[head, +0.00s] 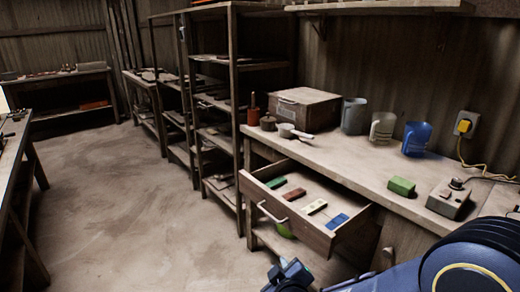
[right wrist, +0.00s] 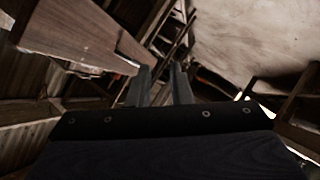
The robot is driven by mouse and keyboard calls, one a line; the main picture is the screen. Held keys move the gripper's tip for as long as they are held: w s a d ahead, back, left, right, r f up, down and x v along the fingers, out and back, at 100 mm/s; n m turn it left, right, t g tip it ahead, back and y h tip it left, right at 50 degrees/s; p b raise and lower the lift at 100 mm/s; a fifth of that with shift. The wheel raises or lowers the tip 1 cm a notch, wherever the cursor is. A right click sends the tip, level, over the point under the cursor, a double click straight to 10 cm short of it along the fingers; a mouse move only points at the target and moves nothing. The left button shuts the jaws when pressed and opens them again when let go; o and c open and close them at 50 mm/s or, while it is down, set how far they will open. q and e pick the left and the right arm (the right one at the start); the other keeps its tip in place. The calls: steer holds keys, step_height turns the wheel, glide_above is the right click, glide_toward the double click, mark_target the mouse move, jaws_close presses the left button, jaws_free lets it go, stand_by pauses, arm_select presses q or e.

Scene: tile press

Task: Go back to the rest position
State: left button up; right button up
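My right gripper (head: 288,274) is at the bottom of the head view, in front of the open drawer and lower than its front panel. In the right wrist view its two fingers (right wrist: 162,84) stand apart with nothing between them. My blue right arm comes in from the lower right corner. My left gripper is in neither view. The wooden drawer (head: 287,213) is pulled out from the workbench (head: 345,167). In it lie a green tile (head: 276,182), a red tile (head: 294,194), a pale yellow tile (head: 315,206) and a blue tile (head: 338,221).
A shelf rack (head: 234,110) stands beyond. The floor (head: 120,210) to the left is clear.

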steer(key=s+d+r+m+g+y, duration=0.1)
steer(key=s+d+m+g, duration=0.1)
steer(key=s+d+m, duration=0.45)
steer(key=s+d+r+m+g, duration=0.1)
steer(key=s+d+r+g, duration=0.2)
steer(key=s, duration=0.7)
steer(key=s+d+m+g+y, duration=0.1)
steer(key=s+d+m+g, duration=0.1)
steer(key=s+d+m, duration=0.5)
step_height(320, 180, up, 19)
steer(key=s+n+p, duration=0.1)
steer(key=n+p, duration=0.2)
steer(key=p, duration=1.5)
steer(key=shift+s+a+f+g, duration=0.2)
steer(key=shift+s+a+g, duration=0.1)
steer(key=shift+s+a, duration=0.1)
